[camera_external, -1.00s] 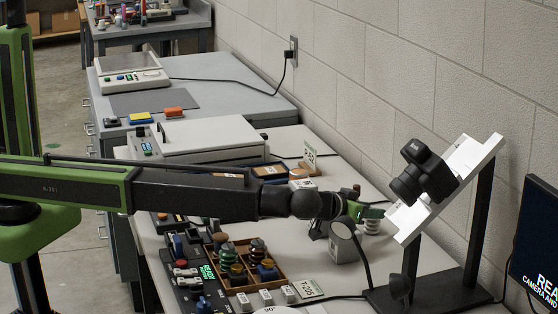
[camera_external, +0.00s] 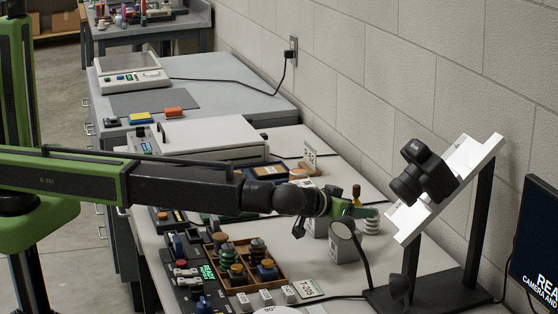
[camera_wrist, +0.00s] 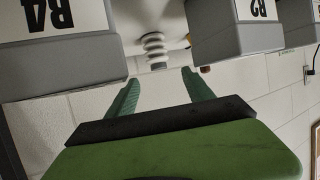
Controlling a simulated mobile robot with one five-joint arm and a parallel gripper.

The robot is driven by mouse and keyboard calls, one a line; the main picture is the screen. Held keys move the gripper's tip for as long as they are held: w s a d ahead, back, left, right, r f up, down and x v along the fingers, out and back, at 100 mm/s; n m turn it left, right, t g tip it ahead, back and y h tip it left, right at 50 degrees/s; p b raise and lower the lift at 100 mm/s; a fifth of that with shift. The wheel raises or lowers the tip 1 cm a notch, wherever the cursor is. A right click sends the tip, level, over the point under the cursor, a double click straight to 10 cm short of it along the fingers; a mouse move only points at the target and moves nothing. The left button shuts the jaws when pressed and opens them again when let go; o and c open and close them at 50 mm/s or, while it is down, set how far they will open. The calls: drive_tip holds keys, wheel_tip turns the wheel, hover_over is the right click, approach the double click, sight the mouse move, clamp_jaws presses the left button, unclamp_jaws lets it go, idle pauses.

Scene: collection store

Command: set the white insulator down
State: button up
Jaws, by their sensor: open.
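The white insulator (camera_external: 371,223) is a small ribbed piece standing upright on the light tabletop, left of the camera stand. It also shows in the wrist view (camera_wrist: 154,48), top centre, with a narrower grey end toward my fingers. My gripper (camera_external: 375,212) has green fingers and is close beside the insulator in the external view, partly overlapping it. In the wrist view my gripper (camera_wrist: 160,77) is open, its two fingers spread apart with nothing between them. The insulator lies beyond the fingertips there, apart from both.
A black camera (camera_external: 425,172) sits on a white tilted stand (camera_external: 468,150) to the right.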

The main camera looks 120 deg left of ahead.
drive_tip(key=p+v, duration=0.2)
drive_tip(key=v, duration=0.4)
drive_tip(key=shift+d, duration=0.2)
drive_tip(key=shift+r, duration=0.1)
drive_tip(key=shift+m+t, duration=0.3)
drive_tip(key=d+r+p, duration=0.4)
drive_tip(key=p, duration=0.1)
drive_tip(key=shift+r, duration=0.4)
drive_tip(key=s+d+f+m+g+h+p, duration=0.2)
drive_tip(key=s+d+m+h, duration=0.4)
drive_tip(key=s+d, duration=0.8)
drive_tip(key=s+d+f+m+g+h+p, duration=0.3)
drive_tip(key=s+d+m+h+p, duration=0.3)
drive_tip(key=s+d, duration=0.8)
drive_tip(key=shift+s+f+m+g, duration=0.3)
drive_tip(key=shift+f+m, duration=0.2)
drive_tip(key=shift+f, duration=0.05)
